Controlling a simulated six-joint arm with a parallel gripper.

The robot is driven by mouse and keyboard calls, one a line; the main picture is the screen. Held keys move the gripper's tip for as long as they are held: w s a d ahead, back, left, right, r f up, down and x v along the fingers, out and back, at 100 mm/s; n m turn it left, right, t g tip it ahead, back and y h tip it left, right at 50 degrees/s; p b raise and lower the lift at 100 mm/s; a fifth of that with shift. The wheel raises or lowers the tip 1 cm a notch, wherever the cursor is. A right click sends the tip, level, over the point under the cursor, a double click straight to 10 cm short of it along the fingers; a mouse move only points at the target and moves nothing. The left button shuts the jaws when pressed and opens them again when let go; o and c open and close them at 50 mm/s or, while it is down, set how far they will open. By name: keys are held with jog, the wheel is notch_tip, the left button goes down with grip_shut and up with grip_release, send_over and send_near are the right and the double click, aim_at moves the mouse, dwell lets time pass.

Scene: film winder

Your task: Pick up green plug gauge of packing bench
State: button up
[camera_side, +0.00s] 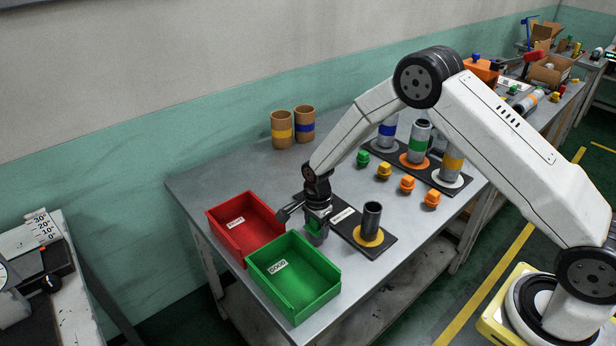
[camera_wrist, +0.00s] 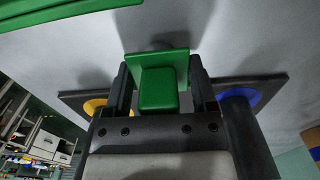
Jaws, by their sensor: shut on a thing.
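My gripper (camera_side: 316,236) is over the grey bench, pointing down, beside the black board. In the wrist view, my gripper's two dark fingers (camera_wrist: 160,88) are shut on the green plug gauge (camera_wrist: 161,90), a block with a wider square flange. In the side view only a little of the green gauge (camera_side: 315,229) shows between the fingers. The grey bench top lies beyond it in the wrist view. I cannot tell whether the gauge touches the bench.
The green bin (camera_side: 318,298) and red bin (camera_side: 222,228) stand left of my gripper. A dark tube (camera_side: 372,218) stands on the black board (camera_side: 384,249) to the right. Several banded cylinders and small coloured knobs are further right. Two cardboard tubes (camera_side: 282,131) stand behind.

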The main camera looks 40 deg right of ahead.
jog(key=shift+r, duration=0.1)
jog(key=shift+r, duration=0.75)
jog(key=s+r, duration=1.1)
jog(key=s, duration=0.3)
jog(key=shift+d+r, duration=0.15)
jog(key=shift+d, duration=0.15)
jog(key=w+d+r, duration=0.4)
jog(key=d, duration=0.5)
jog(key=shift+w+r, duration=0.25)
jog(key=shift+r, duration=0.15)
